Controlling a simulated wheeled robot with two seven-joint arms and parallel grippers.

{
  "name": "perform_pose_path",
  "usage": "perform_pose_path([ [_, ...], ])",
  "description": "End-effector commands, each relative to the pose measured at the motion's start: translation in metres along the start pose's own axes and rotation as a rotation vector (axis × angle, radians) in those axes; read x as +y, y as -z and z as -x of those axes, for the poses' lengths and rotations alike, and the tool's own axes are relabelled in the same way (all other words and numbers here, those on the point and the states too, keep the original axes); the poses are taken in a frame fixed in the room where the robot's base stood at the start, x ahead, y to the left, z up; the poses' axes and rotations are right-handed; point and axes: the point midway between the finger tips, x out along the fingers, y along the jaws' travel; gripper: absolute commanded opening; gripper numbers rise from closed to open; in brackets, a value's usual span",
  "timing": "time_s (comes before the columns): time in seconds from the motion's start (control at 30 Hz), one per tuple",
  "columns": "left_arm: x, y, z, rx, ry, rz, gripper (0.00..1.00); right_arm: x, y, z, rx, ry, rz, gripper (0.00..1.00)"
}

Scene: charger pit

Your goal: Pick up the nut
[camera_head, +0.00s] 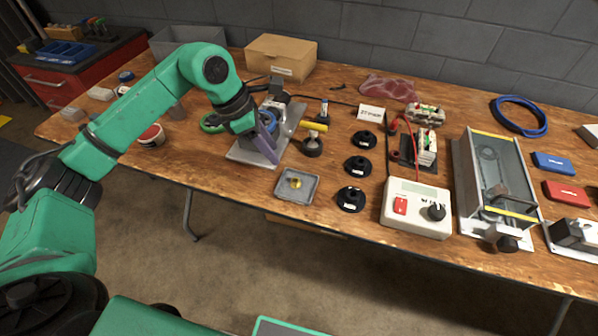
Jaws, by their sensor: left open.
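A small brass-coloured nut (295,183) lies in a shallow grey square tray (283,193) near the front edge of the wooden workbench. My left arm comes in from the left, and my left gripper (272,150) is above the bench, up and to the left of the tray and apart from the nut. Its fingers point down over a grey metal plate and are open, partly hidden by the wrist. My right gripper is not in view.
A metal plate fixture (240,154) stands left of the tray. Several black round holders (351,198) and a white control box (415,208) stand to its right. A cardboard box (281,57) is behind. Bare wood lies left of the tray.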

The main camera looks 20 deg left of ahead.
Motion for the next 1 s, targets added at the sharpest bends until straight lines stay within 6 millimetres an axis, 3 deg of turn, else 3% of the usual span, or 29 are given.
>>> perform_pose_path([
  [0.1, -0.002, -0.002, -0.032, -0.001, 0.007, 0.001, 0.41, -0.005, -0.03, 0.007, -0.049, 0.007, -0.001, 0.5],
  [0.2, -0.002, -0.002, -0.053, -0.003, 0.005, 0.001, 0.41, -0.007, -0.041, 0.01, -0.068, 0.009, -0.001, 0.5],
  [0.3, -0.002, -0.003, -0.065, -0.005, 0.004, -0.001, 0.41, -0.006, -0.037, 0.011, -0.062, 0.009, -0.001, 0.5],
  [0.5, -0.005, -0.004, -0.101, -0.005, 0.007, 0.001, 0.41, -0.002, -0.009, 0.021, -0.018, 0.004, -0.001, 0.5],
  [0.6, -0.004, -0.003, -0.114, -0.005, 0.005, 0.0, 0.41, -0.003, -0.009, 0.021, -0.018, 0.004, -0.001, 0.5],
  [0.8, -0.004, -0.003, -0.117, -0.006, 0.003, -0.001, 0.41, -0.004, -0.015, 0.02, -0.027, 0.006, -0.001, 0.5],
  [0.87, -0.004, -0.003, -0.117, -0.006, 0.003, -0.001, 0.22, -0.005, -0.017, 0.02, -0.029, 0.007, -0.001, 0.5],
  [0.9, -0.004, -0.003, -0.117, -0.006, 0.003, -0.001, 0.07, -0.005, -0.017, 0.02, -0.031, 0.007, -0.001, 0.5],
  [0.93, -0.004, -0.003, -0.117, -0.006, 0.003, -0.001, 0.0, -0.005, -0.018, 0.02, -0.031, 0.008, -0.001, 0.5],
  [1.0, -0.004, -0.003, -0.117, -0.006, 0.003, 0.0, 0.0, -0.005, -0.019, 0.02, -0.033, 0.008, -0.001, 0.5],
])
